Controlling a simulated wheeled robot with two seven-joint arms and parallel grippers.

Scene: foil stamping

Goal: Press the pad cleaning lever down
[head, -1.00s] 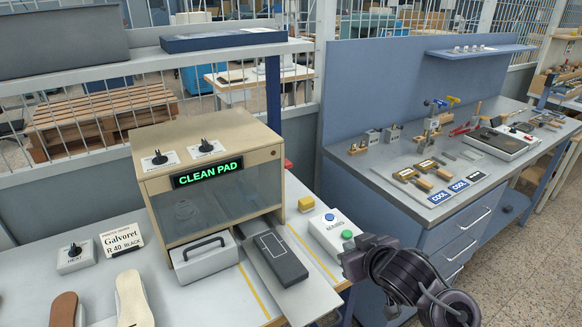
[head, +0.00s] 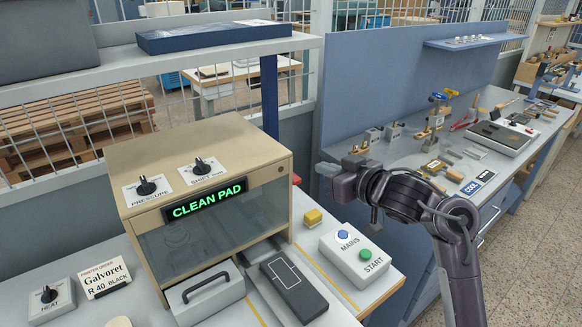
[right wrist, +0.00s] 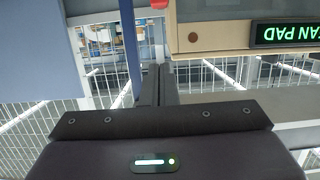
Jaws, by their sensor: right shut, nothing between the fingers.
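The pad machine (head: 205,175) is a beige cabinet with a clear front and a lit green CLEAN PAD sign (head: 206,198). A small red part (head: 296,179) shows at its right side, mostly hidden behind the cabinet; it may be the lever's knob. A red piece (right wrist: 158,3) is also at the top edge of the right wrist view, beyond my fingertips. My right gripper (head: 326,169) is raised to the right of the cabinet, apart from it. Its fingers (right wrist: 160,72) are shut and empty. My left gripper is not in view.
The blue tool bench (head: 345,152) lies behind my right arm.

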